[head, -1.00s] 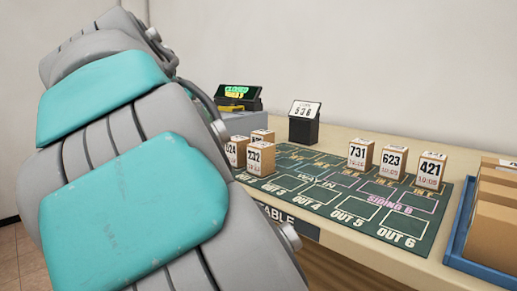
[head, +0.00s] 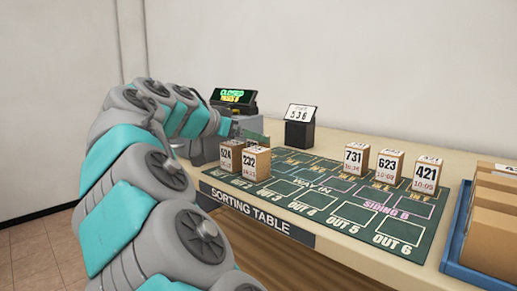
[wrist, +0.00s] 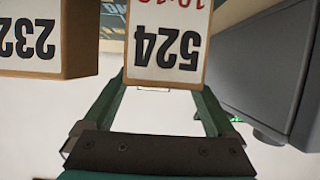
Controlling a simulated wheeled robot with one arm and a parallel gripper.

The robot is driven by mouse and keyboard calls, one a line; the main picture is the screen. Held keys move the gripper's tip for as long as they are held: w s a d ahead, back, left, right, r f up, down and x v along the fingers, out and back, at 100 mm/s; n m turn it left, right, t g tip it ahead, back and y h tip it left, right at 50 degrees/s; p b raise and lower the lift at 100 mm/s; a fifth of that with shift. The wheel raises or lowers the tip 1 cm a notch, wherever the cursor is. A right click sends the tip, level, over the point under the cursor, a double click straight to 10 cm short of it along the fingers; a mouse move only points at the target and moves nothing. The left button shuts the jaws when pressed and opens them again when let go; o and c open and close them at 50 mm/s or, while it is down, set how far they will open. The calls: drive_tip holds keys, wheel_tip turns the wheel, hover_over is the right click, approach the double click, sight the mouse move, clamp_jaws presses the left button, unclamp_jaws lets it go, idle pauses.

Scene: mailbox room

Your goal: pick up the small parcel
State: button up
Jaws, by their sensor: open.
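Several small box parcels with number labels stand on the green mat. Parcel 524 (head: 226,157) is at the mat's left end, with parcel 232 (head: 256,163) just right of it. Parcels 731 (head: 355,158), 623 (head: 387,167) and 421 (head: 427,174) stand farther right. In the wrist view my gripper (wrist: 163,82) is open, with parcel 524 (wrist: 165,42) appearing upside down between the fingertips. I cannot tell whether the fingers touch it. Parcel 232 (wrist: 32,38) is left of the left finger there. In the head view my arm partly hides the gripper.
A grey machine with a lit display (head: 233,97) stands behind the mat's left end; a grey body (wrist: 262,65) is close on the right in the wrist view. A black number stand (head: 300,127) showing 536 is behind the mat. A blue tray (head: 456,240) holds brown boxes at right.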

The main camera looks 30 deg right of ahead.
drive_tip(key=x, duration=0.4)
drive_tip(key=shift+s+d, duration=0.1)
clamp_jaws()
idle(0.6)
